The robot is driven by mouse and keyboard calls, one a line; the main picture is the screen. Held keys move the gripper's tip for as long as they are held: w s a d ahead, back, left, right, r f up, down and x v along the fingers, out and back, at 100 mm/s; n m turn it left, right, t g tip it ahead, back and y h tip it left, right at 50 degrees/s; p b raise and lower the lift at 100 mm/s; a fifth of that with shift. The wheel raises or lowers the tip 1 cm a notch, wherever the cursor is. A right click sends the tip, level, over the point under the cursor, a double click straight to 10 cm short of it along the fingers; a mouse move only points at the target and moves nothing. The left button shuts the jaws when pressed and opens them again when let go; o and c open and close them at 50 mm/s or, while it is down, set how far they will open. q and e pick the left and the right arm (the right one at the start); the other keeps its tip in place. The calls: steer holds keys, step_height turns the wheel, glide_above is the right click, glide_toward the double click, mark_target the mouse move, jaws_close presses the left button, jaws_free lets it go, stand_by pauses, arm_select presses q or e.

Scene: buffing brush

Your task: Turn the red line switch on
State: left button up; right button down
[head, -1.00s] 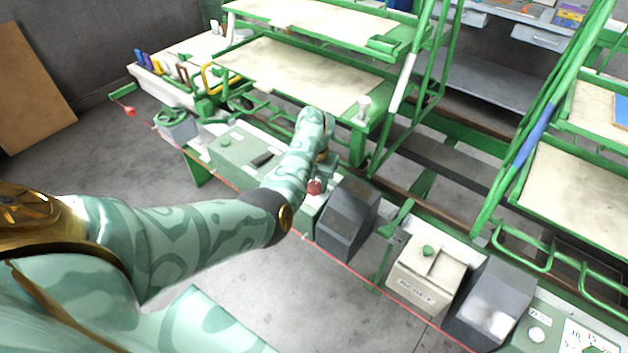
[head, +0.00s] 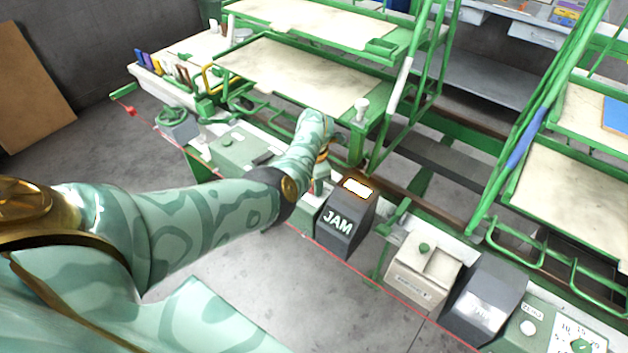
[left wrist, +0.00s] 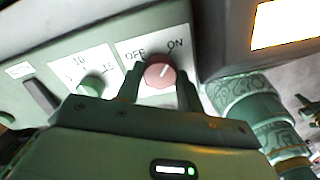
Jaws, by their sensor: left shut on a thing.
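The red line switch (left wrist: 160,73) is a round red knob on a white plate marked OFF at left and ON at right. Its pale pointer mark leans up and right, toward ON. My left gripper (left wrist: 161,88) is shut on the knob, with one dark finger on each side. In the head view my left arm reaches over the green console (head: 235,150), and the knob is hidden or too small to make out there. My right gripper is in neither view now.
Right of the switch stands a dark box marked JAM (head: 338,222) with a lit pale top panel. A green knob (left wrist: 92,85) on a numbered dial sits left of the switch. A cream box (head: 422,270) and a second dark box (head: 484,303) stand farther right.

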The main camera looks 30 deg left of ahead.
arm_select(q)
steer(key=shift+m, duration=0.5)
steer(key=o, duration=1)
step_height(320, 180, up, 16)
steer(key=p, duration=0.8)
steer(key=shift+r, duration=0.2)
